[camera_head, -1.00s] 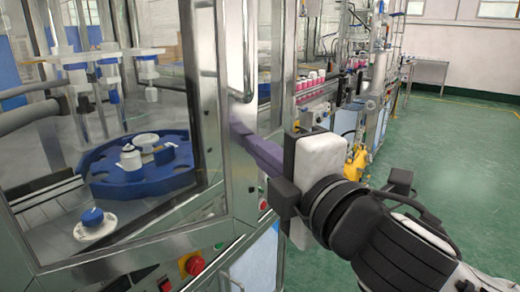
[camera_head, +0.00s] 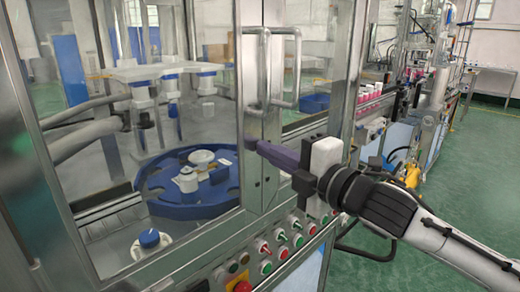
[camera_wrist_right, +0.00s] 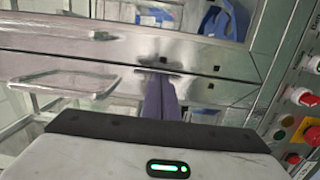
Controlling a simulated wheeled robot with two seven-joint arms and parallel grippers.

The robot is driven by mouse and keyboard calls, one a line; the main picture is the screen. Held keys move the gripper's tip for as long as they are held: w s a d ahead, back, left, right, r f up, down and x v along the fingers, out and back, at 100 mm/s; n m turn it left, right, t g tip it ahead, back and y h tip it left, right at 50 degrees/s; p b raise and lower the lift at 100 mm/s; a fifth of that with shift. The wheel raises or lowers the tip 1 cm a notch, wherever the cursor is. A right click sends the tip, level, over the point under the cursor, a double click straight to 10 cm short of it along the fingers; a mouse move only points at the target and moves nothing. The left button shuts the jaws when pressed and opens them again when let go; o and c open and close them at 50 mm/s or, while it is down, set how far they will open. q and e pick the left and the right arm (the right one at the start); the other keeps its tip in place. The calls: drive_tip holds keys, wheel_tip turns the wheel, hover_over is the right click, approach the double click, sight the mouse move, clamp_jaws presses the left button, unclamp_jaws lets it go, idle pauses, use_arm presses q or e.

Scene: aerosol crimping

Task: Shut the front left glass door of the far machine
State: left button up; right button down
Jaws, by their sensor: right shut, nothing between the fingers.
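The front left glass door (camera_head: 130,110) of the machine is a large clear pane in a metal frame, at the left of the head view. Its bar handle (camera_head: 243,72) stands close beside the right door's handle (camera_head: 297,70). The two door frames look nearly in line; I cannot tell whether a small gap is between them. My right gripper (camera_head: 250,144) is shut and empty, its purple fingers against or very near the door's edge frame below the handle. In the right wrist view the fingertips (camera_wrist_right: 159,75) meet the metal frame beside a seam. My left gripper is out of view.
Behind the glass is a blue round turntable (camera_head: 190,190) with white parts. A control panel with coloured buttons (camera_head: 283,238) lies below the doors. A conveyor line (camera_head: 365,105) stands behind on the right. Green floor (camera_head: 475,170) is open at the far right.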

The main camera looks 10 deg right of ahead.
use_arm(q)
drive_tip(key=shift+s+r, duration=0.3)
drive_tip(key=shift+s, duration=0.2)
use_arm(e)
drive_tip(key=shift+w+a+r, duration=0.15)
drive_tip(key=shift+w+r, duration=0.05)
drive_tip(key=shift+r, duration=0.15)
